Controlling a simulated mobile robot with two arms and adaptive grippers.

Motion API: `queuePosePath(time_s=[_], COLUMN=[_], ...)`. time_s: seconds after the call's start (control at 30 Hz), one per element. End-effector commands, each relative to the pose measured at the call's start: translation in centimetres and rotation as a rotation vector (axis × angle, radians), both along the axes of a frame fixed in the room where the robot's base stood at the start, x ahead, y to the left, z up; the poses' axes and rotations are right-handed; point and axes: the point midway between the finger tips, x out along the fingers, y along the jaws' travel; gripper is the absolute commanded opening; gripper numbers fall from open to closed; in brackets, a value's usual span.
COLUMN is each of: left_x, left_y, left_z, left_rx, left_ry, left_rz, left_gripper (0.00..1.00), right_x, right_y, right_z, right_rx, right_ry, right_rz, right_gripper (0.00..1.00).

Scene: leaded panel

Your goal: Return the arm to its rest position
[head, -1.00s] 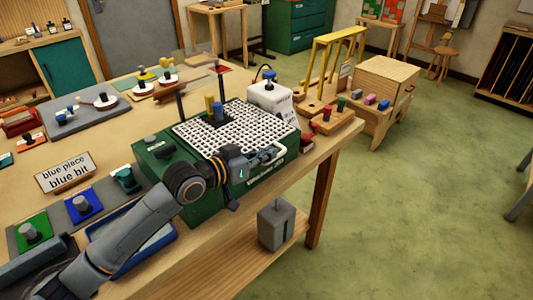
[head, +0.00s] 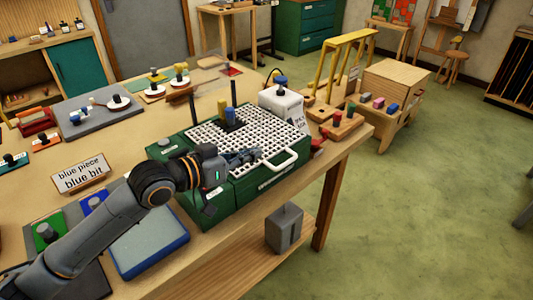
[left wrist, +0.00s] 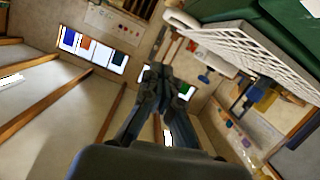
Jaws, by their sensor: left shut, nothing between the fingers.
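My left arm comes in from the lower left of the head view. Its gripper (head: 243,156) is shut and empty, in front of the green machine (head: 250,187) with the white grid top (head: 222,138). The gripper also shows in the left wrist view (left wrist: 157,72), its fingers together, with the white grid above and to the right of it. The white handle (head: 281,161) at the machine's front is apart from or just behind the fingertips; I cannot tell which. My right gripper is not in view.
A blue tray (head: 182,262) lies under my arm on the wooden table. A sign reading "blue piece blue bit" (head: 82,173) stands at the left. Open green floor (head: 420,190) lies to the right.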

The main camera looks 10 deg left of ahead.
Motion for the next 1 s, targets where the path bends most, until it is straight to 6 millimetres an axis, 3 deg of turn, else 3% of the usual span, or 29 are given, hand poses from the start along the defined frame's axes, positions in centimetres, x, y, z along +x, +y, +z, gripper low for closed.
queuePosePath(time_s=[0.3, 0.4, 0.47, 0.67, 0.8, 1.0], left_x=[-1.5, -2.1, -2.8, -8.4, -13.7, -20.8], left_y=[1.3, 0.9, 0.4, -0.4, 1.2, 4.3], left_z=[0.5, -0.7, -2.4, -11.6, -17.6, -22.7], left_rx=[-0.001, 0.014, 0.038, 0.196, 0.324, 0.458], left_ry=[0.000, 0.016, 0.041, 0.204, 0.368, 0.592], left_rz=[0.000, 0.000, 0.002, 0.065, 0.154, 0.263], left_gripper=[0.00, 0.00, 0.00, 0.00, 0.00, 0.00], right_x=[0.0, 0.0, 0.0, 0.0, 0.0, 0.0], right_y=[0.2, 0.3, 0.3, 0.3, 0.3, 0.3], right_z=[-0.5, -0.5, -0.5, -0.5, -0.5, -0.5], right_rx=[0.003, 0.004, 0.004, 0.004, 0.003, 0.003], right_ry=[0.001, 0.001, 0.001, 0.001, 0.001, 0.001], right_rz=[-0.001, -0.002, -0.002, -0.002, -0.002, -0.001], right_gripper=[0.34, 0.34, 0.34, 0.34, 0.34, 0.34])
